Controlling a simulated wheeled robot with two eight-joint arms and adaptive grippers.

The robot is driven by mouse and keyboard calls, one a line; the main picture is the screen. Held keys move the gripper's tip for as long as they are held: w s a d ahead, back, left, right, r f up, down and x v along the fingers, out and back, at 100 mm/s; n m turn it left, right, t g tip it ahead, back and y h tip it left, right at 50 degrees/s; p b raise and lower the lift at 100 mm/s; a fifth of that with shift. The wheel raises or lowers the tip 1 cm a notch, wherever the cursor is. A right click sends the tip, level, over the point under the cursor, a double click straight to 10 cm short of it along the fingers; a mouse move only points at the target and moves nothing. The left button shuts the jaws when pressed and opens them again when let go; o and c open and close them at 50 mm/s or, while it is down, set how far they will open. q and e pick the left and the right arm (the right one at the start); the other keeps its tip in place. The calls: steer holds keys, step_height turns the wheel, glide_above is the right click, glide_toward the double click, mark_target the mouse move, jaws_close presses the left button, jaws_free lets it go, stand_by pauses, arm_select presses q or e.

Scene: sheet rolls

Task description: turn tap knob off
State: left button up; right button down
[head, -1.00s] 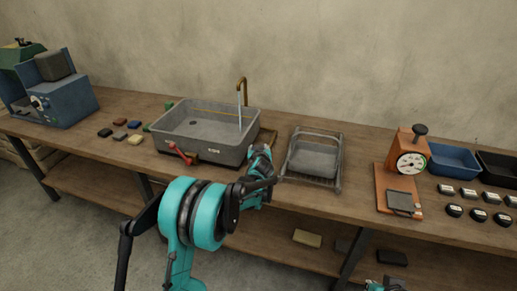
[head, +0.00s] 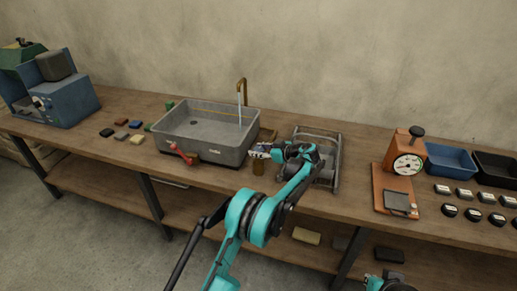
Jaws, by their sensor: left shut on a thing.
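The brass tap (head: 241,86) rises behind the grey sink basin (head: 227,157), and a thin pale stream (head: 240,110) runs from its spout into the basin. A red-handled lever (head: 180,152) sits at the basin's front left and slants up to the left. My left gripper (head: 261,154) is at the right of the basin, apart from the red lever. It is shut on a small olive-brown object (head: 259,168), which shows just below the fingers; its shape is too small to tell. My right gripper cannot be made out.
An orange dial scale (head: 400,170) and a blue bin (head: 452,160) are farther right. Several small coloured blocks (head: 121,135) lie left of the basin. The blue machine (head: 60,100) stands far left.

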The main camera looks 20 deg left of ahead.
arm_select(q)
steer(key=shift+f+n+g+p, duration=0.1)
steer(key=shift+n+g+p, duration=0.2)
steer(key=shift+n+g, duration=0.6)
steer(key=o, duration=1.2)
steer(key=shift+f, duration=0.1)
steer(key=v, duration=1.2)
steer(key=shift+w, duration=0.2)
steer(key=shift+d+f, duration=0.15)
